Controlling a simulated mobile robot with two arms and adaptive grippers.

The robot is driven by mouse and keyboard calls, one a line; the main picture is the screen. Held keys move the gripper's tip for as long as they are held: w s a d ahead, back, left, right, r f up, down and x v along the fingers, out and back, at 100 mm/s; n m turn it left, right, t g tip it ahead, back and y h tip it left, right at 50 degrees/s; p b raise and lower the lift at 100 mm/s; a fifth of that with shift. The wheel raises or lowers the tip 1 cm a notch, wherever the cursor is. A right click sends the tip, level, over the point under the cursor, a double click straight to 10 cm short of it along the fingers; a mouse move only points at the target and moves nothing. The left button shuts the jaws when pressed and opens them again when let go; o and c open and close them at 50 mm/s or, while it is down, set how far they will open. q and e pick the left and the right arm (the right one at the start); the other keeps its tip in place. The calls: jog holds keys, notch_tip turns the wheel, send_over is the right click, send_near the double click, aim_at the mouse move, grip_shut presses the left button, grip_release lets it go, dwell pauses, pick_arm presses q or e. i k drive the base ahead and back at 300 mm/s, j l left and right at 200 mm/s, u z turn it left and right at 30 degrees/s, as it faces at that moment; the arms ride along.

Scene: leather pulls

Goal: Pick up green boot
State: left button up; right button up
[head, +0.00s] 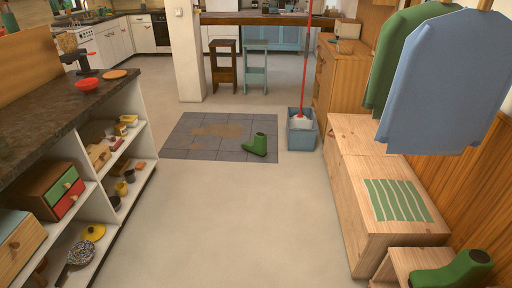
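A second green boot (455,270) is at the lower right on a low light-wood stand, close to me and partly cut off by the frame edge. Neither of my grippers shows in the head view, and nothing is seen touching either boot.
A blue bucket (301,130) with a red-handled mop (305,70) stands right of the tiles. A wooden bench (352,190) lines the right under hanging coats (440,85). A shelved counter (75,115) lines the left. The floor (235,215) between is clear.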

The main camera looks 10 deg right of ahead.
aim_at(258, 147)
jog(key=i+z, duration=0.2)
jog(key=i, duration=2.8)
jog(key=i+z, duration=0.25)
jog(key=i, duration=0.2)
jog(key=i+j+z, duration=0.25)
jog(key=i, duration=0.25)
jog(key=i+j+z, duration=0.25)
jog(key=i, duration=0.2)
